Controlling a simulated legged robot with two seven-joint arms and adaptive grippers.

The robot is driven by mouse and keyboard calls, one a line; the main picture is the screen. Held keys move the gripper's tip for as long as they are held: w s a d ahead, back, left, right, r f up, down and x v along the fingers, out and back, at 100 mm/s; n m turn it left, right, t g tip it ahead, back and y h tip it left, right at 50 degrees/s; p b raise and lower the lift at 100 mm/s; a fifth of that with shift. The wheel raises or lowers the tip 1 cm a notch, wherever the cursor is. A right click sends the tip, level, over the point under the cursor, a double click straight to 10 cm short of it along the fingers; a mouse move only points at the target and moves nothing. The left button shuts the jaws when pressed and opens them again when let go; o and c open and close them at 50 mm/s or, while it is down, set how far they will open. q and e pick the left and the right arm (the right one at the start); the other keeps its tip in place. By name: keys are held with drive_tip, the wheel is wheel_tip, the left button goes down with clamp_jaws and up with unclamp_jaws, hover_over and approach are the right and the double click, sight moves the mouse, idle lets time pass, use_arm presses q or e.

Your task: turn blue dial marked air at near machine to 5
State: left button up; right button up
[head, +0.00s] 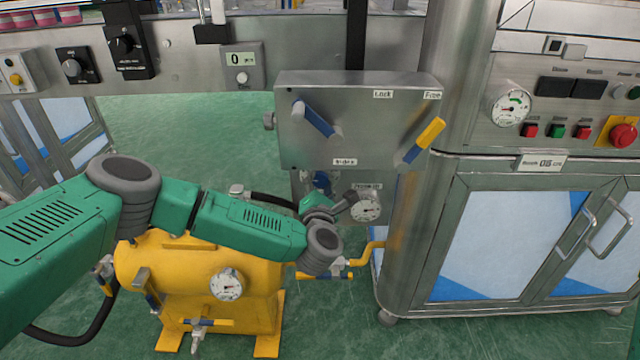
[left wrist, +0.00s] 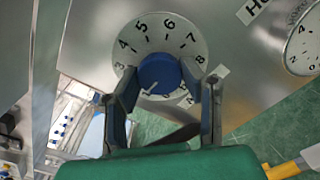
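The blue dial (left wrist: 160,74) sits on a round white scale plate (left wrist: 150,38) with black numbers; 3 to 8 show. Its pale pointer line points to the lower left, off the 5. In the head view the dial (head: 321,180) is below the upper panel of the near machine, partly hidden by my left gripper (head: 330,203). In the left wrist view the two fingers of my left gripper (left wrist: 161,82) stand on either side of the dial. The dial nearly fills the gap; whether both fingers press on it I cannot tell. My right gripper is out of view.
A pressure gauge (head: 366,207) is right beside my left gripper. Above are a blue lever (head: 318,120) and a yellow lever (head: 424,140) on the steel panel (head: 360,100). A yellow tank (head: 190,270) stands below my left arm. A cabinet (head: 510,240) is at right.

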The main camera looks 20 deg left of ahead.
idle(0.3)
use_arm(q)
drive_tip(key=m+p, duration=0.2)
drive_tip(key=m, duration=0.1)
drive_tip(key=shift+m, duration=0.3)
drive_tip(key=m+p, duration=0.2)
drive_tip(key=shift+m, duration=0.4)
drive_tip(key=m+p, duration=0.2)
drive_tip(key=m, duration=0.4)
drive_tip(key=shift+s+d+f+p, duration=0.1)
drive_tip(key=shift+p, duration=0.3)
drive_tip(key=m+p, duration=0.1)
drive_tip(key=m, duration=0.4)
drive_tip(key=shift+f+m, duration=0.1)
drive_tip(key=shift+m, duration=0.3)
drive_tip(key=m+p, duration=0.1)
drive_tip(key=m, duration=0.4)
drive_tip(key=shift+s+f, duration=0.1)
drive_tip(key=shift+f, duration=0.05)
drive_tip(key=shift+m, duration=0.4)
drive_tip(key=o, duration=1.2)
drive_tip(key=shift+c, duration=0.2)
